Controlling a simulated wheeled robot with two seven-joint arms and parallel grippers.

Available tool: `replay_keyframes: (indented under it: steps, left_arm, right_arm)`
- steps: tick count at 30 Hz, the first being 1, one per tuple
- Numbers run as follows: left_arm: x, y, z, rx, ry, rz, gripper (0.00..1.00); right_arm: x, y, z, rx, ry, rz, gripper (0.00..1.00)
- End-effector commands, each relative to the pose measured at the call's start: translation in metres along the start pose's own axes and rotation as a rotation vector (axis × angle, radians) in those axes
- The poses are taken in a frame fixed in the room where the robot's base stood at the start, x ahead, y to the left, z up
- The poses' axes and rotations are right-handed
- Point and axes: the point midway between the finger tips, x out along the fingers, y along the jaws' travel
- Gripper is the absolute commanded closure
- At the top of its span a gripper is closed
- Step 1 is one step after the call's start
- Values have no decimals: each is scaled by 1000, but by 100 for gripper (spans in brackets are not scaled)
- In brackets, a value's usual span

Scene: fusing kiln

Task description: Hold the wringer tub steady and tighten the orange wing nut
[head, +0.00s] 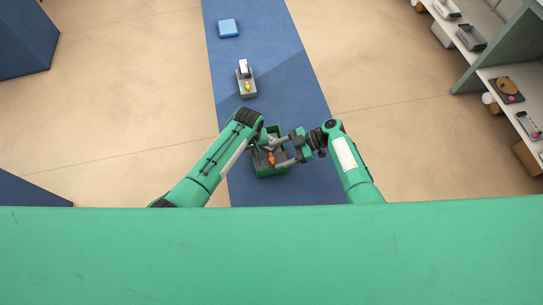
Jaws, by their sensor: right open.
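The wringer tub (258,172) is a green open-topped box with a grey inside, standing on the blue floor strip between my two arms. A small orange piece (271,158), which looks like the wing nut, shows inside its outline. My right gripper (281,162) comes in from the right, its jaws open over the tub close to the orange piece. I cannot tell whether it touches the orange piece. My left arm comes in from the left and bends down to the tub's left side. Its gripper (258,153) is small and partly hidden at the tub, so its jaws are unclear.
A grey device with a yellow part (246,83) stands on the blue strip (285,90) beyond the tub. A light blue box (229,28) lies farther back. Shelves (470,75) with several items stand at the right. Tan floor on both sides is clear.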

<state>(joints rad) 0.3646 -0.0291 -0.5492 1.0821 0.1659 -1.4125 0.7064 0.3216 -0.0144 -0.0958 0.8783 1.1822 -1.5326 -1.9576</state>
Motion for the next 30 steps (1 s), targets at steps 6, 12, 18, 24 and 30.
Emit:
replay_keyframes:
  steps: [6,12,18,24,30]
  left_arm:
    - [0,0,0,0,0,0,100]
    - [0,0,0,0,0,0,100]
    - [0,0,0,0,0,0,100]
    - [0,0,0,0,0,-1,100]
    - [0,0,0,0,0,-1,100]
  right_arm:
    - [28,0,0,1,0,0,35]
    - [34,0,0,0,-1,-1,35]
    - [34,0,0,0,-1,0,36]
    - [34,0,0,0,-1,0,76]
    - [34,0,0,3,-1,6,80]
